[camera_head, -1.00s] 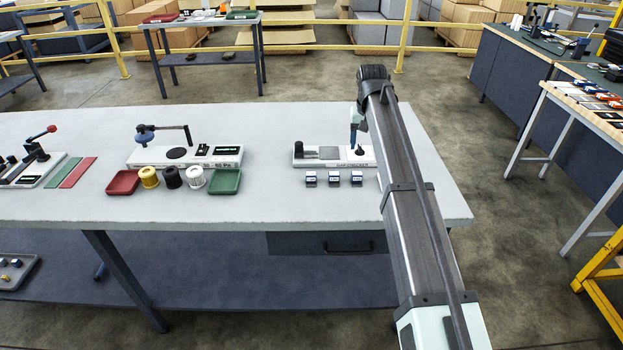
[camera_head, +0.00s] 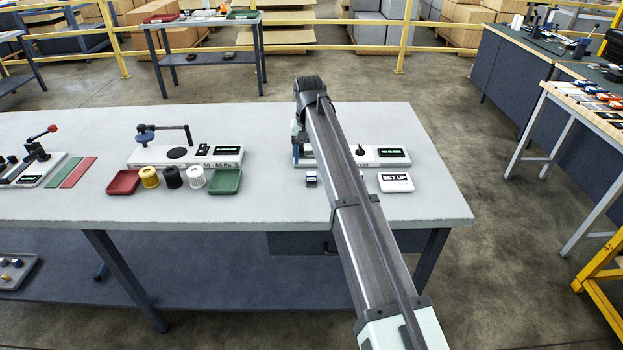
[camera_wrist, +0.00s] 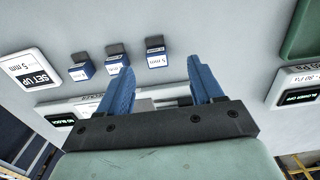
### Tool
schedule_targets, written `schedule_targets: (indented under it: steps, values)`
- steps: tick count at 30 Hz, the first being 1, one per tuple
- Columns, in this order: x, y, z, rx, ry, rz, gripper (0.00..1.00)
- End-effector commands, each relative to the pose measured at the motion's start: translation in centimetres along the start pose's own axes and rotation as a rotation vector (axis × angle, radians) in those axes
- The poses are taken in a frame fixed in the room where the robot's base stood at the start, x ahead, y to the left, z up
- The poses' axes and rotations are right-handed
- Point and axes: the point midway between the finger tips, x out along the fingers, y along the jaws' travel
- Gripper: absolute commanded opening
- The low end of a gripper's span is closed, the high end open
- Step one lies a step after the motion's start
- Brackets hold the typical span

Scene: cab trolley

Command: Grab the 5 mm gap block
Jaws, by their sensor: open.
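Three small gap blocks with blue-and-white labels stand in a row in the wrist view: a left block (camera_wrist: 82,70), a middle block (camera_wrist: 114,61) and a right block (camera_wrist: 156,55). Their printed numbers are too small to read surely, so I cannot tell which is the 5 mm one. My gripper (camera_wrist: 158,70) is open and empty, with blue fingers. The right block shows in the space between the fingertips, a little beyond them; nothing is gripped. In the head view one gap block (camera_head: 311,179) shows left of my arm, which hides the other two.
The gap checker (camera_head: 390,156) stands behind the blocks, partly hidden by my arm. A white SET UP card (camera_head: 395,182) lies to the right. A green tray (camera_head: 225,181) and several spools stand to the left. The table front (camera_head: 270,209) is clear.

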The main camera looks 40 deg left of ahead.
Motion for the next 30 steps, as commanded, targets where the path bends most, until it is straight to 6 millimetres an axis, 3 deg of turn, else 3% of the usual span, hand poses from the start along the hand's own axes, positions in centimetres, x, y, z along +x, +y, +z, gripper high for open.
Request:
schedule_targets:
  steps: [3,13,22,30]
  values:
    - [1.8,0.1,0.0,0.0,0.0,0.0,0.66]
    - [3.7,0.3,-0.4,0.0,0.0,0.0,0.66]
    - [7.3,0.8,-1.1,-0.001,0.001,0.0,0.66]
    - [7.8,0.8,-1.1,-0.001,0.002,0.0,0.66]
